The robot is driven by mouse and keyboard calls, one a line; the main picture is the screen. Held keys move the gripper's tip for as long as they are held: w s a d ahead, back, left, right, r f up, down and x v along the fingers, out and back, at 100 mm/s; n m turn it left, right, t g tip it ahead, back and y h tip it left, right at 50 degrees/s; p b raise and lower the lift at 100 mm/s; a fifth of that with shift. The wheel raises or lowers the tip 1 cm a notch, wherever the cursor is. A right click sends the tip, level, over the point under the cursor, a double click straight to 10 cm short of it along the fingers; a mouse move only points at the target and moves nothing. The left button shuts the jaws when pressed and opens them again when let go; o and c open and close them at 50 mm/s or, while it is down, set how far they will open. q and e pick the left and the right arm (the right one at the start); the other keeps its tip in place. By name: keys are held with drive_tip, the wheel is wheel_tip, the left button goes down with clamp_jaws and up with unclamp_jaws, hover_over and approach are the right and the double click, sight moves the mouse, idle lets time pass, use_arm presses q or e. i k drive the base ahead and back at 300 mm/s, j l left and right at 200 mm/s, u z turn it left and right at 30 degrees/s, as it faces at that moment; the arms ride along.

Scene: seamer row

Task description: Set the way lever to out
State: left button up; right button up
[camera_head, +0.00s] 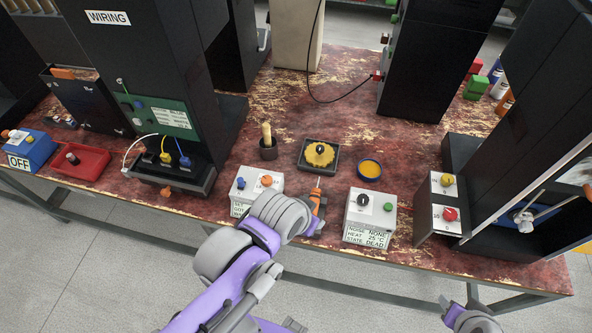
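I cannot make out for certain which part is the way lever, as no readable label names it. A grey box (370,213) at the front of the table carries a black knob (363,200) and a green button. At the right machine, a metal rod with a blue-and-white knob (523,222) sticks out. My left gripper (308,212) is over the table's front edge, beside an orange-handled tool (316,199); its fingers are largely hidden, so I cannot tell if it touches it. My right gripper (462,312) is low at the bottom edge, partly cut off, its fingers unclear.
A second grey box (256,184) with blue and orange knobs stands left of my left gripper. A yellow gear piece on a dark tray (304,164), a yellow-filled dish (369,169) and a dark cup (268,151) stand behind. Tall black machines flank the table.

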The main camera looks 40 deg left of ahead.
sight(240, 181)
drive_tip(key=j+u, duration=0.15)
drive_tip(key=u, duration=1.6)
drive_tip(key=i+l, duration=0.05)
